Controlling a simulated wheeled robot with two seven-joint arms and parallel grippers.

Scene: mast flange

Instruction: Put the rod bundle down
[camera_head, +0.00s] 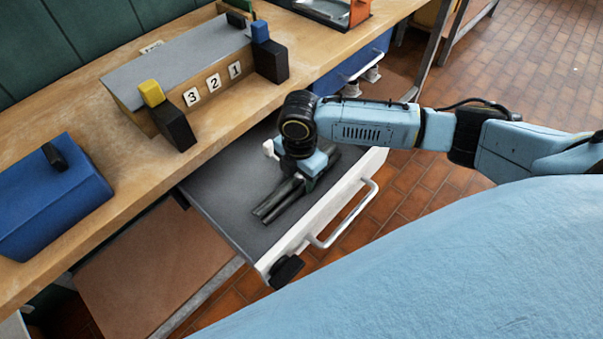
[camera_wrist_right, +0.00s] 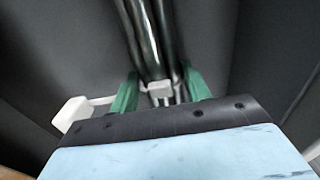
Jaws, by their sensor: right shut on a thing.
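The rod bundle (camera_head: 277,201), several dark metal rods side by side, is at the open drawer (camera_head: 225,191) with its dark grey floor and white front. My right gripper (camera_head: 303,181) reaches down over the drawer and is shut on the bundle's end. In the right wrist view the rods (camera_wrist_right: 146,38) run away from between the green fingers (camera_wrist_right: 158,88). The bundle lies roughly level, close to the drawer floor; I cannot tell whether it touches. The end of the bundle inside the grip is partly hidden. My left gripper is not in view.
A wooden bench (camera_head: 100,150) holds a blue box (camera_head: 49,195) and a grey-topped block with number tags (camera_head: 213,83). The drawer's white handle (camera_head: 345,220) sticks out in front. A small white piece (camera_head: 268,148) shows beside my gripper. The drawer floor's left part is clear.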

